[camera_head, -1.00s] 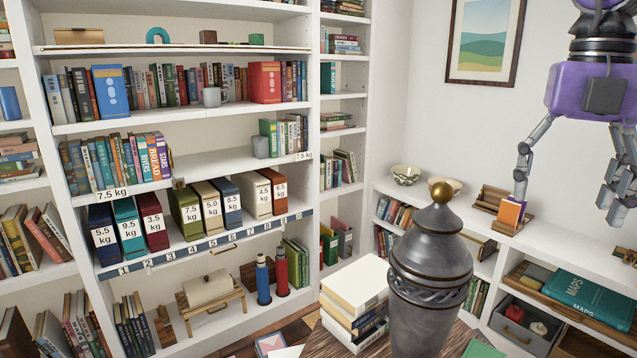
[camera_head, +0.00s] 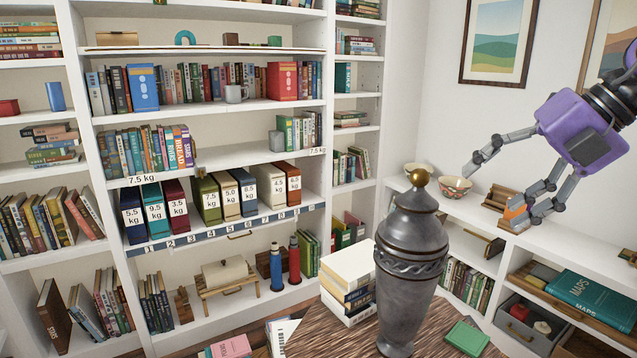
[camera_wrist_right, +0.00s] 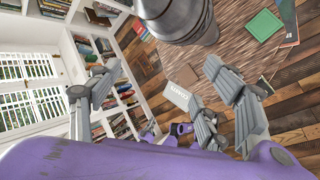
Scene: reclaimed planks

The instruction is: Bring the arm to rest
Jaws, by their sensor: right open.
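My right gripper (camera_head: 494,192) comes in from the right in the head view. Its purple body has grey jointed fingers spread apart, pointing left and down, with nothing between them. It hangs in the air by the low white shelf unit, to the right of the dark urn (camera_head: 410,270). In the right wrist view the spread fingers of this gripper (camera_wrist_right: 155,110) show, also empty, with the lower part of the urn (camera_wrist_right: 180,18) at the top.
An orange item (camera_head: 516,208) is partly hidden behind a right finger. Patterned bowls (camera_head: 453,188) stand on the low unit. A book stack (camera_head: 347,280) and green book (camera_head: 467,337) are beside the urn. The tall bookcase (camera_head: 215,133) holds labelled weighted binders.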

